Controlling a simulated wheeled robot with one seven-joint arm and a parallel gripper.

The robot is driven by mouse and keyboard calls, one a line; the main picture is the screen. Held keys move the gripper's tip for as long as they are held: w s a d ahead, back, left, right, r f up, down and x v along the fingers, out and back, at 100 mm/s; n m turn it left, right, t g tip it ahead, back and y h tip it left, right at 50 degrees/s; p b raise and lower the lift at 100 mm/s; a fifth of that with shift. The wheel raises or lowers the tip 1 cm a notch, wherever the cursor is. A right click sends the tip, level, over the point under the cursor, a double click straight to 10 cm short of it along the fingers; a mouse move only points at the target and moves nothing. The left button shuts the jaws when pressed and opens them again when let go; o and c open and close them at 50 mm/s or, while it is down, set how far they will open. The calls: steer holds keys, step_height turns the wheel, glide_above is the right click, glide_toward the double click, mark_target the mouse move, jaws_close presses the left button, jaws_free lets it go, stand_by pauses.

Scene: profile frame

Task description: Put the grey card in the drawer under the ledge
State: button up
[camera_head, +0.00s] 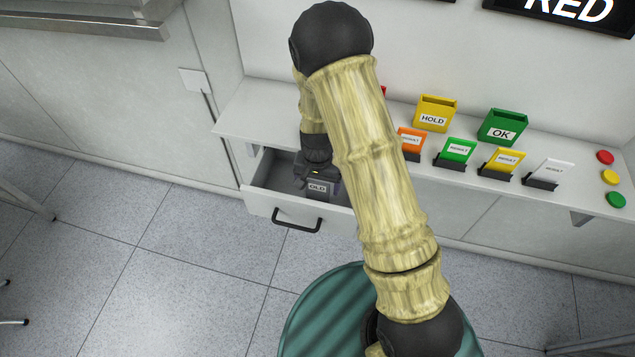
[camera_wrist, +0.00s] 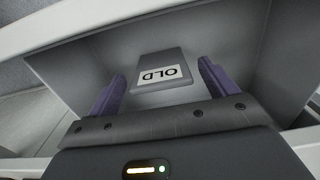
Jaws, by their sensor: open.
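The grey card (camera_head: 319,197) with an "OLD" label is inside the open drawer (camera_head: 262,203) under the ledge (camera_head: 240,125). In the wrist view the card (camera_wrist: 160,59) shows against the drawer's inside (camera_wrist: 220,40), just beyond and between the purple fingers. My gripper (camera_head: 318,178) reaches down into the drawer at the card. In the wrist view my gripper (camera_wrist: 160,76) is open, with a gap between each finger and the card. I cannot tell whether the card rests on the drawer floor.
The drawer handle (camera_head: 297,220) faces front. The ledge above carries orange (camera_head: 411,140), green (camera_head: 456,151), yellow (camera_head: 502,160) and white (camera_head: 549,172) cards in stands, a yellow HOLD box (camera_head: 436,109), a green OK box (camera_head: 501,122) and round buttons (camera_head: 610,177). My arm hides part of the ledge.

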step_height(320, 180, up, 12)
steer(key=shift+r+b, duration=0.2)
steer(key=shift+b, duration=0.15)
stand_by(0.7)
steer(key=s+d+r+n+t, duration=0.2)
steer(key=s+d+r+n, duration=0.2)
steer(key=s+d+r, duration=0.3)
steer(key=s+d, duration=0.3)
steer(key=s, duration=0.2)
steer(key=shift+s+d+r+t, duration=0.15)
steer(key=shift+s+t, duration=0.1)
steer(key=shift+t, duration=0.05)
stand_by(0.7)
